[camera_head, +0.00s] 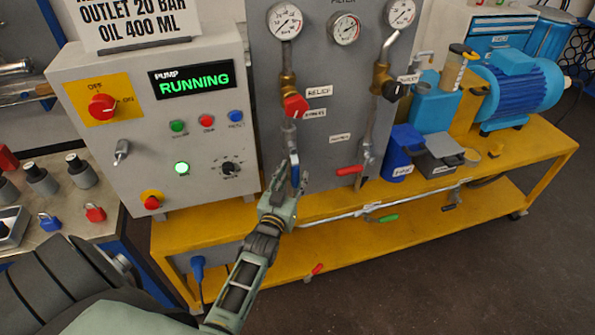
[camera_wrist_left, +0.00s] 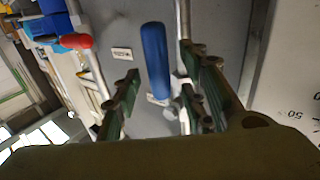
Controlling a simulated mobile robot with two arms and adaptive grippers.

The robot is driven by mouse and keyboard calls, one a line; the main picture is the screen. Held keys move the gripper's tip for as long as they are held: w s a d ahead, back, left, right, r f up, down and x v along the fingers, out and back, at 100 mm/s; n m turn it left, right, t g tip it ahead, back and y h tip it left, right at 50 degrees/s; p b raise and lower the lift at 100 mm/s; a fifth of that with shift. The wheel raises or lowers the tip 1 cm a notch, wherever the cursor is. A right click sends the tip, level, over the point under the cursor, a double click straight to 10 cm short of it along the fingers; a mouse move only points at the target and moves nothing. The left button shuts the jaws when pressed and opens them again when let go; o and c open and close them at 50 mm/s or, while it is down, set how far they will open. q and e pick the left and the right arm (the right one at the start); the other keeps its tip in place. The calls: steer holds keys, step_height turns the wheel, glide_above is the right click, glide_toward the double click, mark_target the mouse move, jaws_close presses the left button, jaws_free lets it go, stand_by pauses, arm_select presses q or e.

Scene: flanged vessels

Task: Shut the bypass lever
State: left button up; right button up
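A blue lever handle (camera_head: 295,174) sits on the vertical pipe at the lower part of the grey panel, below a small panel label; I take it as the bypass lever. In the head view it points down, roughly along the pipe. My left gripper (camera_head: 287,178) is at this lever and partly covers it. In the left wrist view the blue handle (camera_wrist_left: 156,58) lies between the two spread green fingers, with gaps visible on both sides. The gripper is open and does not visibly clamp it. My right gripper is not in view.
A red relief knob (camera_head: 295,105) is above on the same pipe. A red lever (camera_head: 349,170) is to the right. A control box (camera_head: 150,130) reading RUNNING stands left. A yellow bench (camera_head: 330,205) with a rail and a blue motor (camera_head: 517,90) extends right.

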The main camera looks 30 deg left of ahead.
arm_select(q)
steer(key=shift+x, duration=1.15)
jaws_close()
steer(key=shift+f, duration=0.1)
